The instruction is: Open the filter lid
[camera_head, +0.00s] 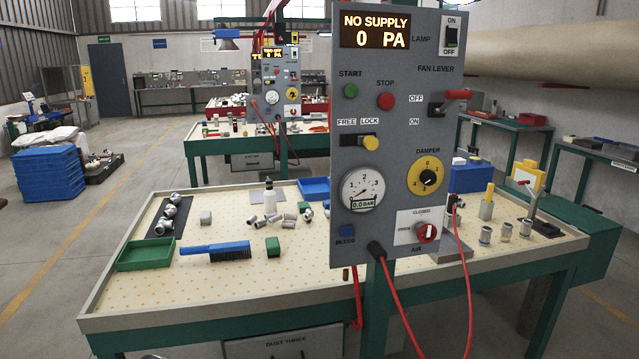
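No part that I can surely call the filter lid shows. A grey box labelled "DUST THREE" (285,345) sits under the front table, cut off by the bottom edge; whether it carries the lid I cannot tell. The grey control panel (345,105) stands upright at the table's front. Its display (375,31) reads "NO SUPPLY 0 PA" and its gauge (362,189) reads 0.0 bar. The red fan lever (457,94) points right, nearer the OFF label. A yellow knob (369,142) sits under the FREE and LOCK labels. My gripper is not in view.
The pegboard table (120,290) holds a green tray (146,253), a blue brush (215,249) and several metal fittings. Red hoses (400,310) hang from the panel. A second panel (275,85) and table stand behind. Open floor lies to the left.

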